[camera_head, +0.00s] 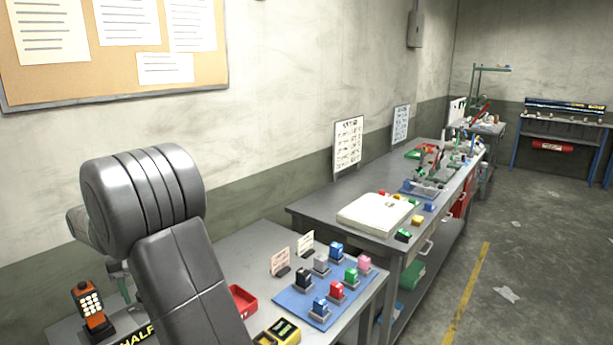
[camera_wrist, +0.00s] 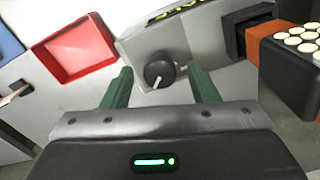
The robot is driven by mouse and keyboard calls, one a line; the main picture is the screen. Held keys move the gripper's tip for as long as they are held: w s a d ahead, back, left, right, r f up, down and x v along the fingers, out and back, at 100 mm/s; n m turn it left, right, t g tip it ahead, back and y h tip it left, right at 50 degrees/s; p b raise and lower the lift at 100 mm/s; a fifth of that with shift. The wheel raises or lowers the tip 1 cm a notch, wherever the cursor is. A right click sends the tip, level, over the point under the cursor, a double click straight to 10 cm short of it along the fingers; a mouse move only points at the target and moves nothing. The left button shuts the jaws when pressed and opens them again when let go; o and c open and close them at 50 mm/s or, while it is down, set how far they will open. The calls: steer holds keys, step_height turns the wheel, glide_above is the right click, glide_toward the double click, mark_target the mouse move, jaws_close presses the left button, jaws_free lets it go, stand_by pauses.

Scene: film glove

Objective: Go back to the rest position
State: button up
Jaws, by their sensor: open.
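My gripper (camera_wrist: 161,92) shows in the wrist view with its two green fingers spread apart and nothing between them. Beyond the fingertips is a grey box with a black knob (camera_wrist: 159,70). In the head view my arm rises in the left foreground and hides part of the near table. A bit of green by the arm's left side may be a finger, but most of my gripper is hidden there.
A red tray (camera_wrist: 75,47) and an orange keypad device (camera_wrist: 285,55) lie close to the gripper. The near table holds a blue mat (camera_head: 306,312) with several coloured blocks. A longer bench (camera_head: 318,212) stands beyond. Floor at right (camera_head: 540,250) is mostly free.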

steer(key=n+b, duration=0.1)
steer(key=n, duration=0.5)
steer(key=shift+b, duration=0.4)
steer(key=n+b, duration=0.2)
steer(key=n, duration=0.2)
steer(key=shift+n, duration=1.2)
